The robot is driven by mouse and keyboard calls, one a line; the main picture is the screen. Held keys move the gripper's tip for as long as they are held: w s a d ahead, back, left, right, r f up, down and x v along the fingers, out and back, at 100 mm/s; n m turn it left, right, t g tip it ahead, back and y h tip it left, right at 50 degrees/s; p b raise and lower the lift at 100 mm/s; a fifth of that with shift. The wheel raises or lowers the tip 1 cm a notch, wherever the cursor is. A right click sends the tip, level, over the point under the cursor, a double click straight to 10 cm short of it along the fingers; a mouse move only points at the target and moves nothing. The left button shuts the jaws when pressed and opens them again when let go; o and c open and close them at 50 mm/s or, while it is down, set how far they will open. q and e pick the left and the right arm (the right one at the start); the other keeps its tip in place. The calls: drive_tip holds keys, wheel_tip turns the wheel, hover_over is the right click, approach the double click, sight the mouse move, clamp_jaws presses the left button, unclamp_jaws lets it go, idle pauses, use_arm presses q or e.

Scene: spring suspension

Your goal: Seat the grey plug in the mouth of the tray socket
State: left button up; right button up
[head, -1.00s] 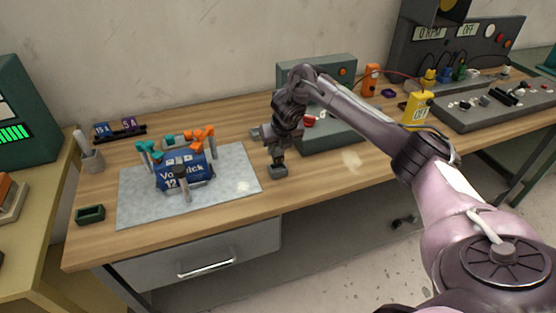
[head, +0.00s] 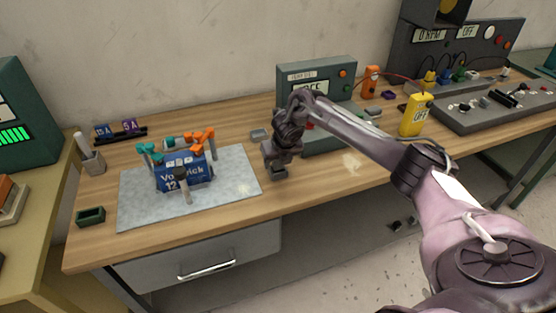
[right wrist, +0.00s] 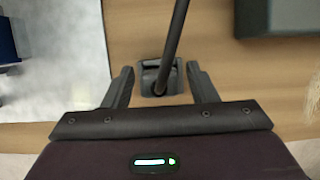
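A small grey block (head: 279,173) sits on the wooden table just right of the grey mat, under my right gripper (head: 278,162). In the right wrist view my right gripper (right wrist: 159,86) is open. Its two fingers stand apart on either side of the grey block (right wrist: 151,66). A dark rod or cable (right wrist: 177,38) runs across the view over the block. I cannot tell whether this block is the plug or the socket. Another flat grey piece (head: 258,134) lies behind the mat. My left gripper is not in view.
A blue battery (head: 184,174) with teal and orange clamps stands on the grey mat (head: 140,209). A green-grey tester (head: 335,72) stands behind my right arm, with a yellow meter (head: 414,115) to its right. A dark green tray (head: 90,215) lies at the table's left edge.

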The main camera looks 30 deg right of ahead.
drive_tip(key=shift+r, duration=0.1)
drive_tip(key=shift+r, duration=0.25)
drive_tip(key=p+v, duration=0.2)
drive_tip(key=v, duration=0.9)
drive_tip(key=shift+s+r, duration=0.3)
drive_tip(key=shift+a, duration=0.1)
